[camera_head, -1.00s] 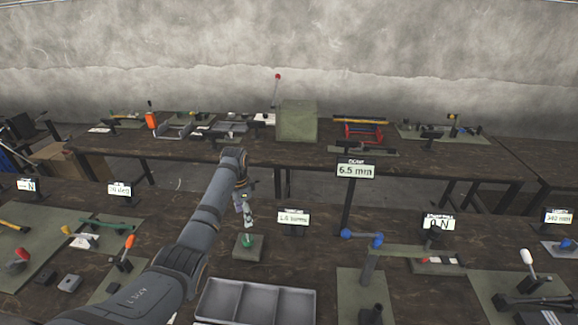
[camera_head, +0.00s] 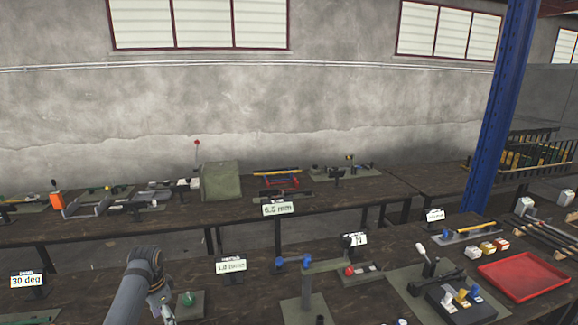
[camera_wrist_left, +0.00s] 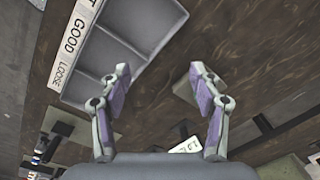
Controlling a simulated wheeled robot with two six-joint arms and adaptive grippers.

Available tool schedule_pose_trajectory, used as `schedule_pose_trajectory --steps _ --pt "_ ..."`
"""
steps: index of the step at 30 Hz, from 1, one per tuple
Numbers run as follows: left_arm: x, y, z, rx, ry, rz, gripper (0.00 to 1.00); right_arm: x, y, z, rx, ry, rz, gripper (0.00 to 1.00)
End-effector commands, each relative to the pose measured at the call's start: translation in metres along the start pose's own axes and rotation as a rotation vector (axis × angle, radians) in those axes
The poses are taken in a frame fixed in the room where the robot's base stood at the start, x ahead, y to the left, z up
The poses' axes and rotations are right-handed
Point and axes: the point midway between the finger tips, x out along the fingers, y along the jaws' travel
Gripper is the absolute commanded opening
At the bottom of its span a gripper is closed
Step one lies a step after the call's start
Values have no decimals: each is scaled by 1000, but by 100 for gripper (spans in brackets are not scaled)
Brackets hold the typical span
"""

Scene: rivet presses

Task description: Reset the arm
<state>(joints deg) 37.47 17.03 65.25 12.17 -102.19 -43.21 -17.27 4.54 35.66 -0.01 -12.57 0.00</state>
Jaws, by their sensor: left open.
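My left arm comes in at the bottom left of the head view, and my left gripper (camera_head: 168,312) is partly cut off by the bottom edge. In the left wrist view the left gripper (camera_wrist_left: 158,78) is open, with its two fingers spread and nothing between them. Below it in that view are the dark wooden bench (camera_wrist_left: 225,35) and a grey compartment tray (camera_wrist_left: 125,52) with a label strip (camera_wrist_left: 68,50) reading GOOD and LOOSE. My right gripper is in neither view.
A green knob on a block (camera_head: 188,299) stands close to the right of my left gripper. A gauge sign (camera_head: 231,266), a blue-knobbed press (camera_head: 305,268) and a red tray (camera_head: 524,276) are further right. A blue post (camera_head: 497,110) rises behind.

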Motion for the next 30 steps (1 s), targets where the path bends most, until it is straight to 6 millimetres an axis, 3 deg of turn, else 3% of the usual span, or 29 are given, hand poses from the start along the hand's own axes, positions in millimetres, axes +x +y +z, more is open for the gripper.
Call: schedule_pose_trajectory --steps 3,8,16,21,30 --pt "15 15 6 -22 0 -22 64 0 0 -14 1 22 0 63" --pt "37 43 18 -64 11 -59 64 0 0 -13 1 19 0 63" --pt "65 122 58 -192 74 -122 64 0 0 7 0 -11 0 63" --pt "61 174 90 -299 138 -143 64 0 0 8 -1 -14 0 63" --pt "32 231 132 -449 223 -148 64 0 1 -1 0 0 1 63"
